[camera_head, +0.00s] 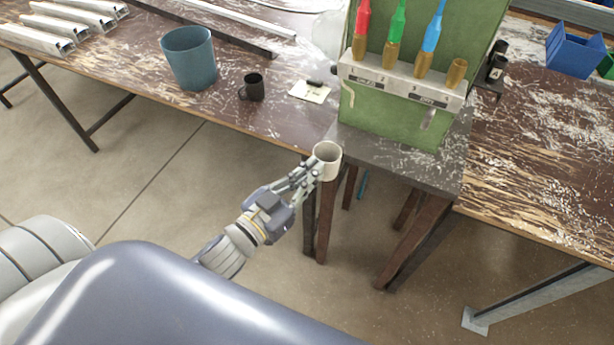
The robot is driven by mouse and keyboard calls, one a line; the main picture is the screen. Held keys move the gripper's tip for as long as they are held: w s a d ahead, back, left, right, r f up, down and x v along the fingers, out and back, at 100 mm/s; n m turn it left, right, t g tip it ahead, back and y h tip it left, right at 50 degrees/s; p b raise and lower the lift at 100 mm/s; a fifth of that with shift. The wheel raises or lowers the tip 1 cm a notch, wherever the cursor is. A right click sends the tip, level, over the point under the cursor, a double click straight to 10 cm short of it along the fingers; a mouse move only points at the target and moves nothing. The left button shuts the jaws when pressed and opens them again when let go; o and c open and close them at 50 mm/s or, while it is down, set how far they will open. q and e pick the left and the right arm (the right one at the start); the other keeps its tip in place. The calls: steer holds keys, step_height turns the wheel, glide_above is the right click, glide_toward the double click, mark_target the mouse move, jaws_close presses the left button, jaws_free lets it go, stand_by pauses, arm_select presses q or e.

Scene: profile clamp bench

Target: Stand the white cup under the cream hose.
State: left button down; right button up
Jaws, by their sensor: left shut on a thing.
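The white cup (329,169) is upright in the grasp of my left gripper (309,174), which is shut on its left side. The cup is in front of the front left corner of the dark stand and seems to be in the air; whether it touches the edge I cannot tell. A short cream hose (348,96) hangs at the left end of the grey valve bar on the green panel, above and behind the cup. My right gripper is not in view.
The green panel (391,124) stands on the dark stand (399,161), with bare surface before it. A grey spout (428,119) hangs at right. A black mug (252,88), teal bucket (189,60) and paper note (309,92) are on the left bench.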

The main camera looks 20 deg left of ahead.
mark_target(322, 154)
arm_select(q)
steer(key=shift+w+d+f, duration=0.1)
steer(key=shift+w+f, duration=0.05)
steer(key=shift+w, duration=0.6)
steer(key=shift+w+f+b, duration=0.2)
steer(key=shift+w+b, duration=0.25)
steer(key=shift+w, duration=0.55)
steer(key=shift+w+d+f+b, duration=0.1)
steer(key=shift+w+f+b, duration=0.1)
steer(key=shift+w, duration=0.45)
steer(key=shift+w+f+b, duration=0.1)
steer(key=shift+w+b, duration=0.05)
steer(key=shift+w, duration=1.85)
steer(key=shift+w+d+f, duration=0.1)
steer(key=shift+w, duration=1)
steer(key=shift+w+f, duration=0.1)
steer(key=shift+w, duration=1)
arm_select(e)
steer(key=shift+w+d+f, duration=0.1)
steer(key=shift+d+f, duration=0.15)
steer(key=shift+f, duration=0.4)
arm_select(q)
steer(key=shift+p, duration=0.45)
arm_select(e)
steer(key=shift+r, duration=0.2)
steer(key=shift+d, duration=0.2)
arm_select(q)
steer(key=shift+f, duration=0.25)
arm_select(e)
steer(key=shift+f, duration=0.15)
